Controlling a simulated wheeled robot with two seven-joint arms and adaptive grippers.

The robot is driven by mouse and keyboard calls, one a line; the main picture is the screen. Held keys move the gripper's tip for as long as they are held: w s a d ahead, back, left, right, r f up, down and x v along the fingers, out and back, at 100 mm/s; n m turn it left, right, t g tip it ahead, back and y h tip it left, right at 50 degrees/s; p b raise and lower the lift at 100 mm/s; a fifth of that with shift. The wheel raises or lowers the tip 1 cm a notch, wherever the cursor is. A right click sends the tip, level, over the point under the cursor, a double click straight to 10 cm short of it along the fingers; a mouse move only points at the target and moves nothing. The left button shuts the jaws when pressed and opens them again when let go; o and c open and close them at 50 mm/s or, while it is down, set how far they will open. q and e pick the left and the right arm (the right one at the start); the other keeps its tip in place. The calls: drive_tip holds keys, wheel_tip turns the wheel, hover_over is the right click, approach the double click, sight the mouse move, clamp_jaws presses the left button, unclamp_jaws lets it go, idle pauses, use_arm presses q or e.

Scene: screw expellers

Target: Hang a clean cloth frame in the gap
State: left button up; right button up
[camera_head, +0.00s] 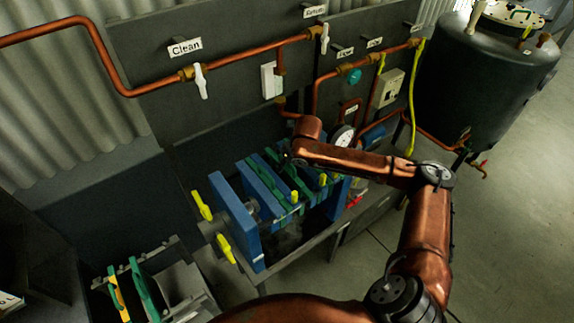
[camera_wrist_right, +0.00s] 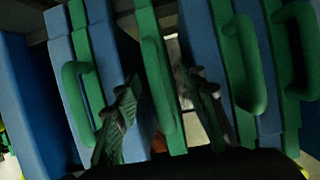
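The press stands in the middle of the head view, with blue plates (camera_head: 232,217) and green cloth frames (camera_head: 284,180) hanging side by side. My right arm reaches over it from the right. In the right wrist view my right gripper (camera_wrist_right: 160,84) is open, its fingers apart on either side of a green frame with a handle (camera_wrist_right: 156,88). I see no clear finger contact with it. A narrow bright gap (camera_wrist_right: 178,70) shows just right of that frame. Other green handles (camera_wrist_right: 243,65) stand on both sides. My left gripper is not in view.
Copper pipes with a "Clean" sign (camera_head: 185,47) run along the back panel. A dark tank (camera_head: 480,80) stands at upper right. Floor at right is clear.

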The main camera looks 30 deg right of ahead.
drive_tip(key=shift+s, duration=0.1)
drive_tip(key=v, duration=1.2)
drive_tip(key=shift+a, duration=0.1)
idle(0.3)
